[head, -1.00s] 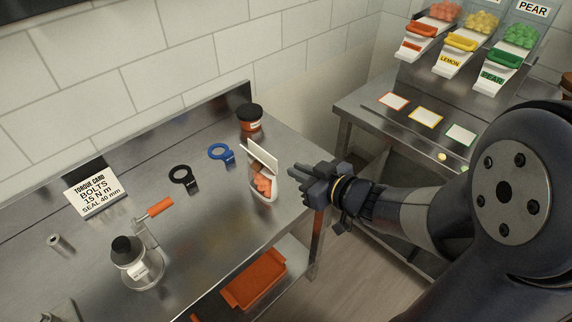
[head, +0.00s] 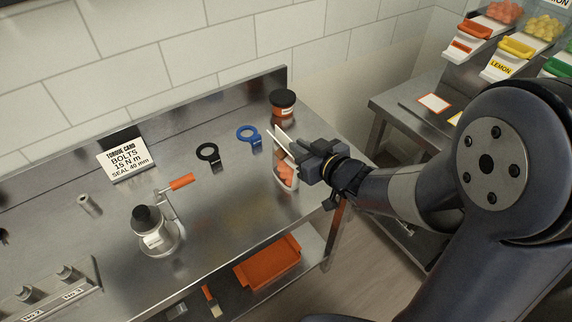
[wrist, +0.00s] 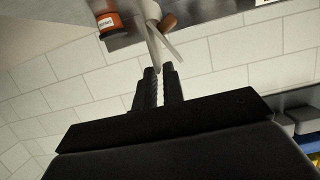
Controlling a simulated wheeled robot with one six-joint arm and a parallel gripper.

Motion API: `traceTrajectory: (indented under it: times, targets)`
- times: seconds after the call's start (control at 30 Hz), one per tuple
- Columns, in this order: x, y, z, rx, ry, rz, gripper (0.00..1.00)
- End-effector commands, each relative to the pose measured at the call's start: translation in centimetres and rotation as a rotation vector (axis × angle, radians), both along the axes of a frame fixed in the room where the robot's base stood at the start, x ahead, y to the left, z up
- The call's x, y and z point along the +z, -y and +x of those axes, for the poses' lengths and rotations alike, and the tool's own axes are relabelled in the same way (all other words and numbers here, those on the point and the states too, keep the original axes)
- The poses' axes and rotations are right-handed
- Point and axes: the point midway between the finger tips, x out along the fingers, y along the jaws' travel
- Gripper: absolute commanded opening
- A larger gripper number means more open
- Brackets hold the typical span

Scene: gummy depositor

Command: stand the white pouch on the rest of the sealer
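The white pouch (head: 284,174) stands near the right end of the steel bench with orange pieces in its clear front. Its two white top edges spread in a V. My gripper (head: 304,155) is at the pouch's upper right edge, with its fingers close together around that edge. In the wrist view the white edges (wrist: 154,45) run down to the fingertips (wrist: 160,72). A metal device with an orange lever handle (head: 182,181) and a black-topped round body (head: 150,228) stands left of centre; I cannot tell for sure that it is the sealer.
A torque card (head: 126,158) stands at the back. The bench between pouch and lever device is clear. An orange tray (head: 268,262) is below.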

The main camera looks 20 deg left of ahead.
Motion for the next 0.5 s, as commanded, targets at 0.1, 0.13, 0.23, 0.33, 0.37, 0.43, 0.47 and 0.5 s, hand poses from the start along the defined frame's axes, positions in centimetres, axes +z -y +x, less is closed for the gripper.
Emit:
traceTrajectory:
  times: [0.1,0.13,0.23,0.33,0.37,0.43,0.47,0.5]
  targets:
    - [-0.3,-1.3,0.9,0.002,-0.001,0.0,0.09]
    - [-0.5,-1.5,1.2,0.002,-0.002,-0.001,0.09]
    - [-0.7,-2.1,1.7,0.001,0.0,-0.001,0.09]
    - [-0.9,-2.4,1.9,0.001,0.0,-0.001,0.09]
    - [-0.9,-2.5,2.0,0.001,0.0,-0.001,0.09]
    - [-0.9,-2.5,2.0,0.0,0.001,-0.001,0.09]
    - [-0.9,-2.5,2.0,0.0,0.001,-0.001,0.09]
    - [-0.9,-2.5,2.0,0.0,0.001,-0.001,0.09]
